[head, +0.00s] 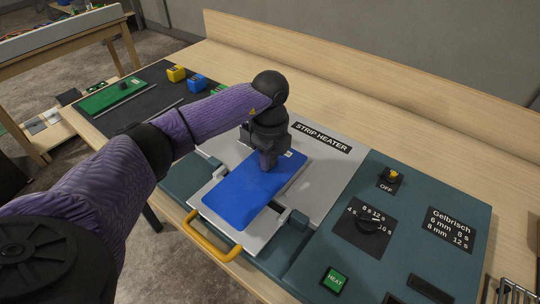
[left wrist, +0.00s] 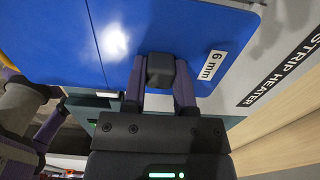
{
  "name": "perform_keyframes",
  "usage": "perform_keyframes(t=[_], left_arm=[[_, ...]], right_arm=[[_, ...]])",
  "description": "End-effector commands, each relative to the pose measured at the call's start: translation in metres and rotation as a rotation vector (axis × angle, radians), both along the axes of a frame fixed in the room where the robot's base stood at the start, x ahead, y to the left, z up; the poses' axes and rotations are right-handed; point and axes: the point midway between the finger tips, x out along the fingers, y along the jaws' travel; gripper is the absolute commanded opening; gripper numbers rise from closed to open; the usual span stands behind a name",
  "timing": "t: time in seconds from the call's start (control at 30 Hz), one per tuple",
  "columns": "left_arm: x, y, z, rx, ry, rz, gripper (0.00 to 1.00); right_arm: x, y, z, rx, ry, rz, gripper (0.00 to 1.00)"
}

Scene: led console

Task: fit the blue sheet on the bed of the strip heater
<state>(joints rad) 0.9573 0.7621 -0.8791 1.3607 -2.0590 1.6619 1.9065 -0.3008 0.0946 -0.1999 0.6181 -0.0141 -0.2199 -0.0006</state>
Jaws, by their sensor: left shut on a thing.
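The blue sheet (head: 240,197) lies flat over the light grey bed (head: 258,238) of the strip heater, its long side running along the bed. A small gap or contact under the sheet cannot be told. My left gripper (head: 269,163) points down at the sheet's far part. In the left wrist view the fingers (left wrist: 160,75) are shut on a dark block at the blue sheet (left wrist: 60,40), beside its white "6 mm" label (left wrist: 212,65). The silver plate (head: 325,165) marked "STRIP HEATER" is right behind it. My right gripper is not in view.
A yellow handle (head: 208,238) sticks out at the bed's front. The teal console (head: 410,225) on the right has an OFF switch (head: 391,177), a time dial (head: 370,222) and a green HEAT button (head: 334,281). Yellow (head: 176,73) and blue (head: 197,83) blocks stand on the dark mat at the back left.

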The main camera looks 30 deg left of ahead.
Motion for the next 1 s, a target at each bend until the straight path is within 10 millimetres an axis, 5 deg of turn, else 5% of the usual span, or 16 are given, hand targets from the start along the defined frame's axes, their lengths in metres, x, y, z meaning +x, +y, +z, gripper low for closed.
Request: perform_keyframes(t=[1.0], left_arm=[[0.0, 0.0, -0.013, 0.0, 0.0, 0.0, 0.0]], right_arm=[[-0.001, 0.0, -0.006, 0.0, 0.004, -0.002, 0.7]])
